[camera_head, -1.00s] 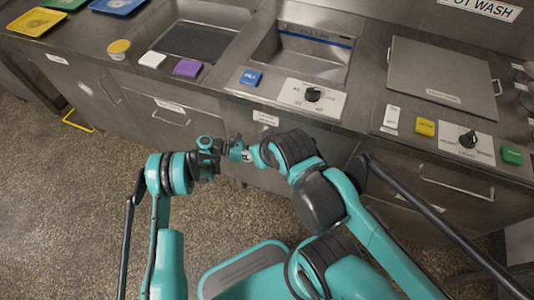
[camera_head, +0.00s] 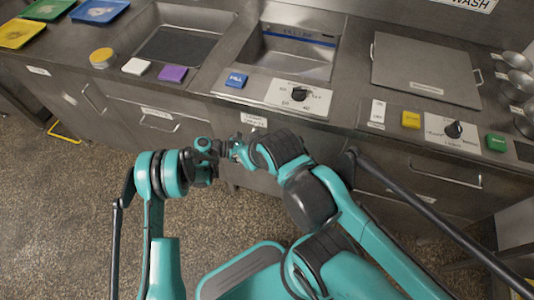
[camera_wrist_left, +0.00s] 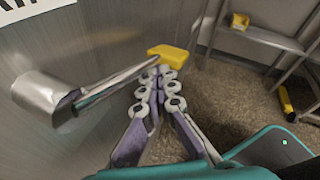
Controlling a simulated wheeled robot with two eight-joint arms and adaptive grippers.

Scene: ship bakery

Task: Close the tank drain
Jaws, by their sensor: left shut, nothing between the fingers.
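In the left wrist view, a metal lever (camera_wrist_left: 118,80) with a flat yellow tip (camera_wrist_left: 168,53) comes off a short metal pipe (camera_wrist_left: 42,92) on the steel front. My left gripper (camera_wrist_left: 168,72) is shut and empty, its fingertips just below the yellow tip; I cannot tell whether they touch it. In the head view the lever is hidden, and the left wrist (camera_head: 205,148) is low before the counter front. My right gripper (camera_head: 238,150) is close beside it, small and partly covered, its jaws unclear.
The steel counter holds a sink basin (camera_head: 293,55), a blue FILL button (camera_head: 236,80), a dial (camera_head: 299,94), a lidded plate (camera_head: 427,68) and a second dial (camera_head: 454,129). The floor (camera_head: 60,220) at left is open.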

